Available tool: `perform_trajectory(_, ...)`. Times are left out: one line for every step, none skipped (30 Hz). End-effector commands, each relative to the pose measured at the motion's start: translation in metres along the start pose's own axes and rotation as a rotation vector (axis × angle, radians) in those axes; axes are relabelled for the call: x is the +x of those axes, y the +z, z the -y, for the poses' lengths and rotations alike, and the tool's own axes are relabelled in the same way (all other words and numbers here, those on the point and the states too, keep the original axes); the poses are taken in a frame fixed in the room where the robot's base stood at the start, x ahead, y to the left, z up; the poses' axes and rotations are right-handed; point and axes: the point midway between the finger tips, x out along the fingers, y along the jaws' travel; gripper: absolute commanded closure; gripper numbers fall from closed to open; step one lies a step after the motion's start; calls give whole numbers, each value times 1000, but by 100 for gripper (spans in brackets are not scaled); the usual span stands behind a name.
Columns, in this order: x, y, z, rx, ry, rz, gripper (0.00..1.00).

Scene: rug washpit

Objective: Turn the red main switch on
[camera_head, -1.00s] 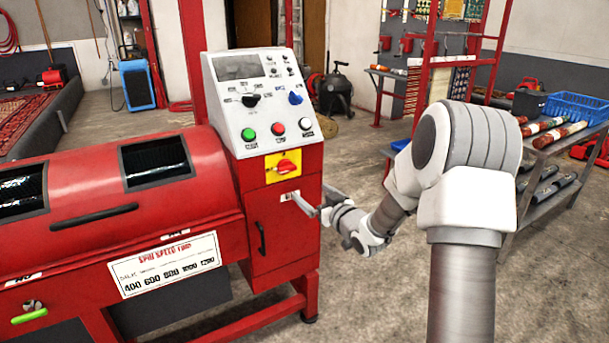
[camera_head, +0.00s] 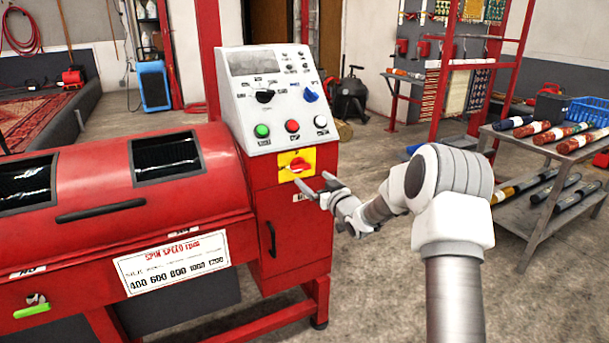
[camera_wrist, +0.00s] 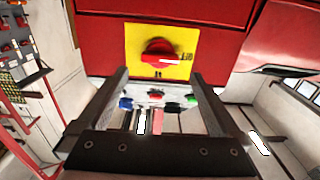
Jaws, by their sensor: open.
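The red main switch (camera_head: 299,164) is a red rotary knob on a yellow plate (camera_head: 286,158), on the front of the red machine below its white control panel. In the wrist view the red knob (camera_wrist: 160,52) on its yellow plate (camera_wrist: 133,40) shows beyond the fingers, near the top middle. My gripper (camera_head: 315,185) is open and empty, just below and to the right of the switch in the head view. Its two fingers (camera_wrist: 158,80) are spread wide in the wrist view. The gripper looks apart from the knob; the exact gap is hard to tell.
The white control panel (camera_head: 272,75) above carries green, red and white buttons, a black knob and a blue knob. A black door handle (camera_head: 271,240) is on the cabinet below. A grey rack (camera_head: 545,165) with rolled rugs stands right. Floor between is clear.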

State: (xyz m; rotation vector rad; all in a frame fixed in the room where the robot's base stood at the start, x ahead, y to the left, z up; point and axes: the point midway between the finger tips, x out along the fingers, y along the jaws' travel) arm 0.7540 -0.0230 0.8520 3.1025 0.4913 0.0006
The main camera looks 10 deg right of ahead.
Motion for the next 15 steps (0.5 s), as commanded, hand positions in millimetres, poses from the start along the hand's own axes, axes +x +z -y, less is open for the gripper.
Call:
perform_trajectory(9, 2, 1, 0, -2, -2, 0)
perform_trajectory(14, 2, 1, 0, -1, -2, 0)
perform_trajectory(20, 1, 1, 0, -1, -3, 0)
perform_trajectory(24, 2, 1, 1, -2, -1, 0)
perform_trajectory(29, 2, 1, 0, -2, -1, 0)
perform_trajectory(34, 1, 1, -1, -2, -2, 0)
perform_trajectory(38, 2, 1, -1, -2, -1, 0)
perform_trajectory(42, 1, 1, -1, -1, -1, 0)
perform_trajectory(46, 2, 1, 0, -2, -1, 0)
perform_trajectory(50, 2, 0, 0, -1, -1, 0)
perform_trajectory(52, 1, 0, 0, -1, 0, 0)
perform_trajectory(56, 1, 0, 0, -1, -1, 0)
perform_trajectory(58, 1, 1, 0, -2, -1, 0)
perform_trajectory(60, 1, 1, 0, -1, 0, 0)
perform_trajectory(62, 1, 1, 0, -1, 0, 0)
